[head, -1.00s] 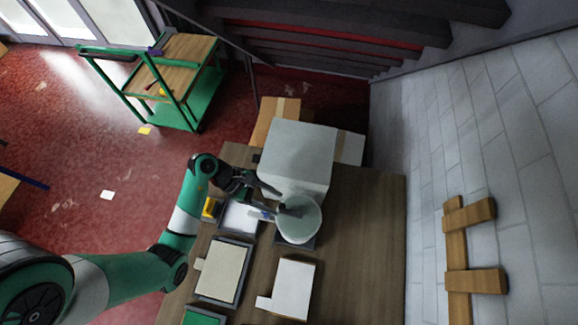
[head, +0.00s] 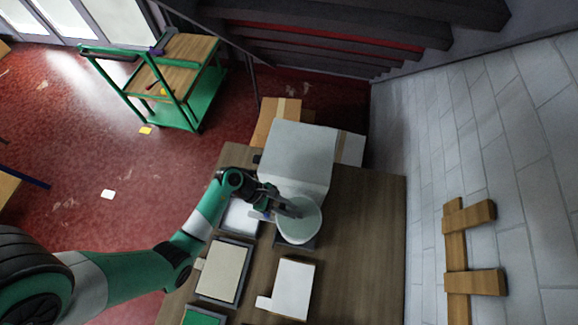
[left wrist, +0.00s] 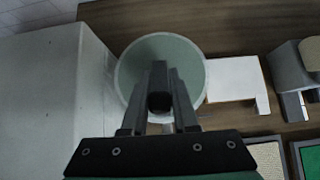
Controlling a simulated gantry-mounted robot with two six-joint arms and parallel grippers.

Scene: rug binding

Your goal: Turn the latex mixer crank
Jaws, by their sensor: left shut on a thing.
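The latex mixer shows as a round pale-green bowl (head: 299,226) on a dark base on the wooden table; it also shows in the left wrist view (left wrist: 192,62). My left gripper (head: 291,208) reaches over the bowl's left side. In the left wrist view, its two grey fingers (left wrist: 158,98) are shut on a dark upright piece, the crank handle (left wrist: 159,100), above the bowl. The fingers hide the rest of the crank, and its angle is hard to tell. My right gripper is in neither view.
A large white box (head: 298,150) stands right behind the bowl. A framed beige pad (head: 222,270) and a white L-shaped block (head: 291,290) lie on the table (head: 350,240) in front. The table's right side is clear. A green cart (head: 190,90) stands far left.

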